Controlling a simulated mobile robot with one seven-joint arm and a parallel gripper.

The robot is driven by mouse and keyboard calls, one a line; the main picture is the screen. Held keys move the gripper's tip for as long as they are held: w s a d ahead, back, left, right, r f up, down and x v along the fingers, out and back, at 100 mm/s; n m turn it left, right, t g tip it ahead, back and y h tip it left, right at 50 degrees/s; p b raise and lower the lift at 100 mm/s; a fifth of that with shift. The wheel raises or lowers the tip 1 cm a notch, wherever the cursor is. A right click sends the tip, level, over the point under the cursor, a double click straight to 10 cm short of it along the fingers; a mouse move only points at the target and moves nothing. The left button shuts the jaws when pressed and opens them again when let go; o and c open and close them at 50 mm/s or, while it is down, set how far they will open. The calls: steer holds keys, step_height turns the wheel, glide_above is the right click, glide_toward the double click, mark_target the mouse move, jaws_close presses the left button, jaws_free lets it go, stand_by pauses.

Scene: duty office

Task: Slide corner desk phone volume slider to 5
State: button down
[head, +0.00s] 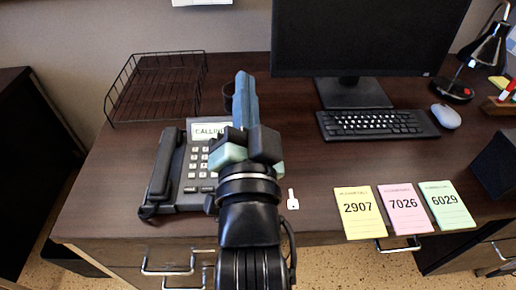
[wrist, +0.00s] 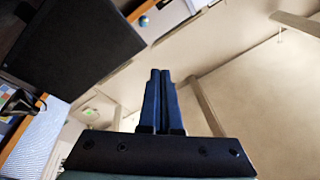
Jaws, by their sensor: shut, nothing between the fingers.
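A dark desk phone (head: 191,157) stands on the left part of the brown desk in the head view. Its handset (head: 166,163) lies along its left side, and its display reads "CALLIN", cut off on the right by my arm. My gripper (head: 243,76) is over the right side of the phone, with its blue fingers pointing up in the picture. The fingers are together and empty. My arm hides the right part of the phone, and I cannot see the volume slider. The wrist view shows the shut fingers (wrist: 161,75) against ceiling and wall, with no phone in it.
A wire tray (head: 150,90) stands behind the phone. A monitor (head: 355,40), keyboard (head: 378,124) and mouse (head: 446,116) are to the right. A white key-shaped item (head: 292,200) and yellow (head: 358,212), pink (head: 404,209) and green (head: 447,206) number cards lie near the front edge.

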steer(key=s+f+m+g+p, duration=0.95)
steer(key=s+f+p, duration=0.6)
steer(key=f, duration=0.25)
steer(key=shift+m+t, duration=0.35)
steer(key=shift+t, duration=0.1)
steer(key=x, duration=1)
steer(key=shift+w+a+r, duration=0.1)
steer(key=shift+w+r, duration=0.15)
steer(key=shift+r, duration=0.05)
steer(key=shift+w, duration=2)
steer(key=shift+w+b, duration=0.8)
steer(key=shift+w, duration=1.8)
